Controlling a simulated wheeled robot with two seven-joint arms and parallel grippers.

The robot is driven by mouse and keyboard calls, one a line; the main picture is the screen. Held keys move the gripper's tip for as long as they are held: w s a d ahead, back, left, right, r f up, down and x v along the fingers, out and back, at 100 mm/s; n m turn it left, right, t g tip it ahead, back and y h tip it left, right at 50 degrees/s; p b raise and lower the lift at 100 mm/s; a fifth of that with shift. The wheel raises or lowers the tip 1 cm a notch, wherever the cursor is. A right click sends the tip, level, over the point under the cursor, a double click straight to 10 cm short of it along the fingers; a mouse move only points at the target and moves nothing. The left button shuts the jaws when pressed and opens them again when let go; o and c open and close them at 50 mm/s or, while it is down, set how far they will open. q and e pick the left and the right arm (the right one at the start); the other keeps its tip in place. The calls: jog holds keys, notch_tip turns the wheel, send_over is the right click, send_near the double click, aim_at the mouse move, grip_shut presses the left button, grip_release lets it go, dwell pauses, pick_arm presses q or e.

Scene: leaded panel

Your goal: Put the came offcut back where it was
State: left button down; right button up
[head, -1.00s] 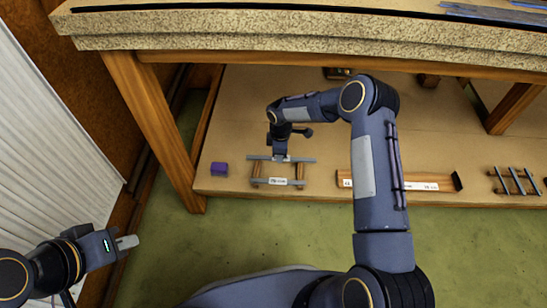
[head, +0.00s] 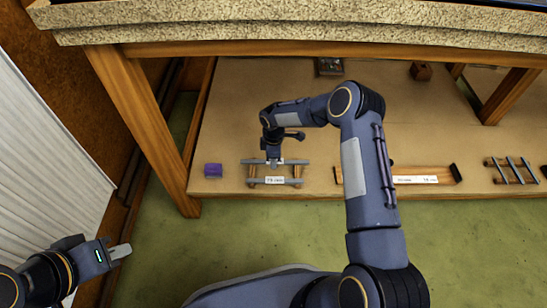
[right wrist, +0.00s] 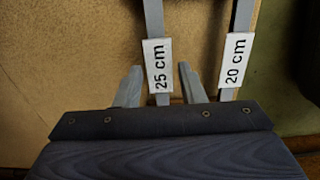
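Grey came strips lie across a small wooden rack (head: 251,173) on the low shelf. The far strip (head: 300,162) shows in the right wrist view beside a "25 cm" label (right wrist: 157,65). The near strip (head: 255,181) is beside a "20 cm" label (right wrist: 234,60). My right gripper (right wrist: 160,82) is open at the far strip, one finger on each side with small gaps. In the head view this gripper (head: 273,163) is partly hidden by its own wrist. My left gripper (head: 121,251) is away at lower left; its finger gap is unclear.
A purple block (head: 213,170) sits left of the rack on the shelf (head: 240,110). A wooden holder with white labels (head: 417,179) and another rack of strips (head: 512,171) are to the right. The tabletop edge (head: 300,28) overhangs the shelf, with a table leg (head: 140,130) at left.

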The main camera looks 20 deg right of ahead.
jog(key=shift+r, duration=0.1)
jog(key=shift+r, duration=0.2)
notch_tip(320, 180, up, 7)
jog(key=p, duration=0.3)
jog(key=shift+r, duration=0.1)
dwell(0.4)
